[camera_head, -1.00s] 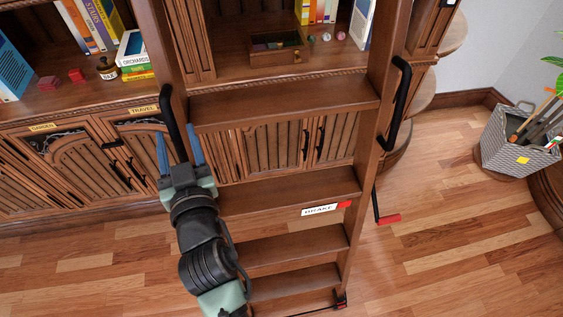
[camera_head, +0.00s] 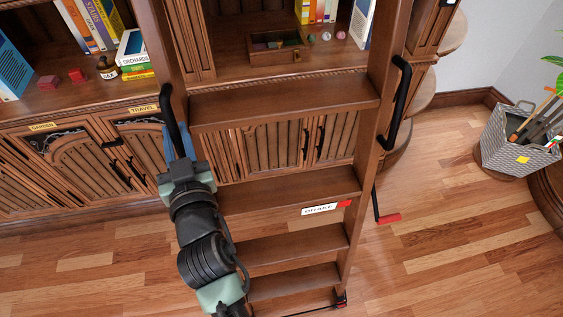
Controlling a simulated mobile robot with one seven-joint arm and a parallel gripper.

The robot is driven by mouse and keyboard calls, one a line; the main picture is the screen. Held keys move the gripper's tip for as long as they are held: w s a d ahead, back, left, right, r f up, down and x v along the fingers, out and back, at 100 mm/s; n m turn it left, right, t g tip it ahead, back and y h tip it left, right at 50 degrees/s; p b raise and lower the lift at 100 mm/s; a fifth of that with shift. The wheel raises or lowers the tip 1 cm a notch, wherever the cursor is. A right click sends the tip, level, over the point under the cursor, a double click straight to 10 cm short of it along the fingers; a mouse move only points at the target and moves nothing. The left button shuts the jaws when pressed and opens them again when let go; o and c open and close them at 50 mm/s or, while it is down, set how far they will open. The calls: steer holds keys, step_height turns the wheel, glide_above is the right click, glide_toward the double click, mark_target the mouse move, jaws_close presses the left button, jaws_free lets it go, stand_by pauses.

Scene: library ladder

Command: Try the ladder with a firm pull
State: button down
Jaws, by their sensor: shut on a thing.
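The wooden ladder (camera_head: 285,103) stands upright in front of the bookcase, its steps crossing the middle of the view. A black handle (camera_head: 173,118) is on its left rail and a second black handle (camera_head: 398,103) is on its right rail. My gripper (camera_head: 178,145) is at the lower part of the left handle, its blue fingers shut on it; the contact is partly hidden. A brake label (camera_head: 319,209) with a red end sits on a lower step. A black brake lever with a red pedal (camera_head: 389,218) is by the foot of the right rail.
The bookcase cabinets (camera_head: 70,165) stand close behind the ladder on the left. A grey woven basket (camera_head: 517,150) with rolled things stands at the right. The wooden floor (camera_head: 460,220) between ladder and basket is clear.

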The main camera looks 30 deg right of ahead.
steer(key=shift+d+p, duration=0.35)
steer(key=shift+p, duration=0.2)
steer(key=shift+d+f, duration=0.15)
stand_by(0.8)
steer(key=shift+b, duration=0.5)
steer(key=shift+a, duration=0.45)
steer(key=c, duration=0.7)
jaws_free()
steer(key=shift+w, duration=0.1)
steer(key=shift+a, duration=0.1)
steer(key=shift+s+a+b, duration=0.2)
steer(key=shift+s+b, duration=0.65)
steer(key=shift+s, duration=2.45)
steer(key=shift+s+a+b, duration=0.2)
steer(key=shift+s+b, duration=0.6)
steer(key=shift+s, duration=2.45)
